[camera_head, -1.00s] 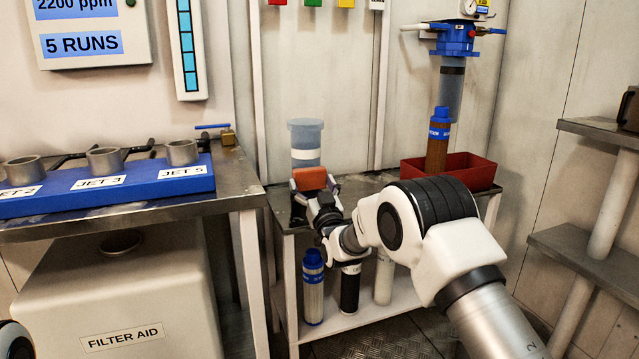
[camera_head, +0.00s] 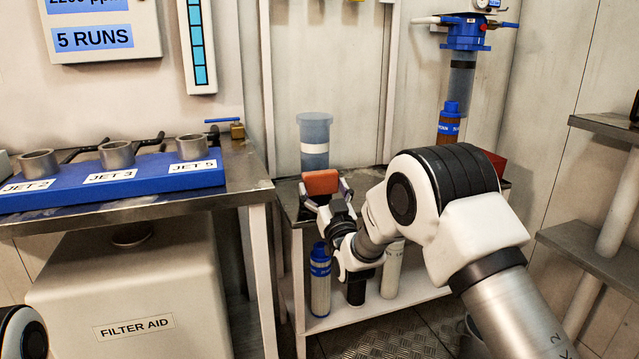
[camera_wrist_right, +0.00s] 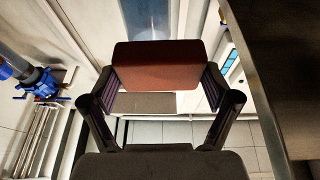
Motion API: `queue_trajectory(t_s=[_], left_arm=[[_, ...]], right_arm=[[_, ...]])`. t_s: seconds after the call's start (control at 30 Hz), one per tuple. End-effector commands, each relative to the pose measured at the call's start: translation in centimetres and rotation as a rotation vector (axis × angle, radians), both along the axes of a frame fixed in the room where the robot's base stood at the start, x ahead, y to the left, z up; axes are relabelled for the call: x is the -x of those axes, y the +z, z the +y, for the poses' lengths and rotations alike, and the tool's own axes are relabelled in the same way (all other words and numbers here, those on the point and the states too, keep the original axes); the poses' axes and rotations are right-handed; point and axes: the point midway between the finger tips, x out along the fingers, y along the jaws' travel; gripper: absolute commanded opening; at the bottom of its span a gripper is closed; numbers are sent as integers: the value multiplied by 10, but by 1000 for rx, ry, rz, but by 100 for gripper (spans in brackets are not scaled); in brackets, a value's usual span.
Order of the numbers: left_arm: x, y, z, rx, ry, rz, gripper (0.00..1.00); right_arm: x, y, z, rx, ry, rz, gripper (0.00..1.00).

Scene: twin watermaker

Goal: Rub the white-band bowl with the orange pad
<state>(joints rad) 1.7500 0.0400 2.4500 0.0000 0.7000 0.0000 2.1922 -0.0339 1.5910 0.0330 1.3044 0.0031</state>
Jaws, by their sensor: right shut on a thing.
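The white-band bowl (camera_head: 314,130), a translucent grey-blue cylinder with a wide rim and a white band, stands upright on the metal bench at the back. My right gripper (camera_head: 322,186) is shut on the orange pad (camera_head: 321,182), which sits just in front of the bowl's lower part. I cannot tell whether the pad touches the bowl. In the right wrist view the orange pad (camera_wrist_right: 157,65) spans between the fingers, with part of the bluish bowl (camera_wrist_right: 147,22) behind it. My left gripper is out of view.
A blue rack (camera_head: 110,180) with grey cups stands on the left table. A blue-topped filter housing (camera_head: 465,35) hangs on the wall, with a brown cartridge (camera_head: 450,124) and red tray (camera_head: 497,163) below. Blue-capped and other cartridges (camera_head: 320,285) stand on the lower shelf.

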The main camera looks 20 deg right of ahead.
Motion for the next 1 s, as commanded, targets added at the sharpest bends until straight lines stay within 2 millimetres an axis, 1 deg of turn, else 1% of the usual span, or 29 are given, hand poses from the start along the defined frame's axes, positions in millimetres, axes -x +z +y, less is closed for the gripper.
queue_trajectory(t_s=[0.3, 0.5, 0.6, 1.0], left_arm=[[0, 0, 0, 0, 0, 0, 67], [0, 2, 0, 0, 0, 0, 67], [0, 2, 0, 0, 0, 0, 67], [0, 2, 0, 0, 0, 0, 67]], right_arm=[[3, 0, 0, 0, 0, 0, 59], [24, 0, 0, 0, 0, 1, 59], [30, 0, 0, 0, 0, 0, 59], [31, 0, 0, 0, 0, 0, 59]])
